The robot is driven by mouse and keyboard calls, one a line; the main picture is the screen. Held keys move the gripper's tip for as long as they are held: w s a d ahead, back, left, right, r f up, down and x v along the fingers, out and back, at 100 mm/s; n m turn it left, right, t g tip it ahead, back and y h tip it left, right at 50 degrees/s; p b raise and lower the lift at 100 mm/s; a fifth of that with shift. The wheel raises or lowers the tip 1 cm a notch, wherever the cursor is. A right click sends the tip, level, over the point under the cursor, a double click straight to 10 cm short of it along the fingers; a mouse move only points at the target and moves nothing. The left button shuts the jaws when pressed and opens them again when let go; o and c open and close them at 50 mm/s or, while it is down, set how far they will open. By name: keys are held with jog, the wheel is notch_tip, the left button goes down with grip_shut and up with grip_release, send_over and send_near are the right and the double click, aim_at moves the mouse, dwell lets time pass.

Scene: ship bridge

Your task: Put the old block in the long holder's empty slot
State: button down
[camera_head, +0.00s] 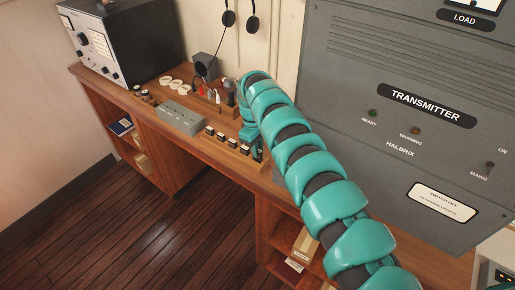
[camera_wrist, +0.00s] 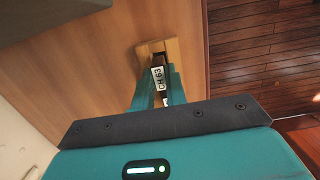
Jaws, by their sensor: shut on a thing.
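My gripper (camera_wrist: 158,85) is shut on a dark block (camera_wrist: 157,78) with a white label that seems to read "CH 63". In the wrist view the block stands between the teal fingers at the end of a wooden holder (camera_wrist: 173,48). In the head view the long holder (camera_head: 232,157) lies along the desk's front edge with several dark, white-labelled blocks in it. My gripper (camera_head: 258,150) is at its right end there. My arm and fingers hide part of that end. I cannot tell how deep the held block sits or whether it touches the slot.
A grey box (camera_head: 180,118) stands left of the long holder on the wooden desk (camera_head: 120,92). Behind are white round pieces (camera_head: 172,82) and a rack with red and white plugs (camera_head: 205,90). The grey transmitter cabinet (camera_head: 400,140) rises at the right, behind my arm.

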jog(key=shift+f+b, duration=1.1)
jog(key=shift+b, duration=0.55)
dwell(3.1)
dwell(0.3)
jog(key=c, duration=1.3)
grip_release()
jog(key=shift+c, duration=0.2)
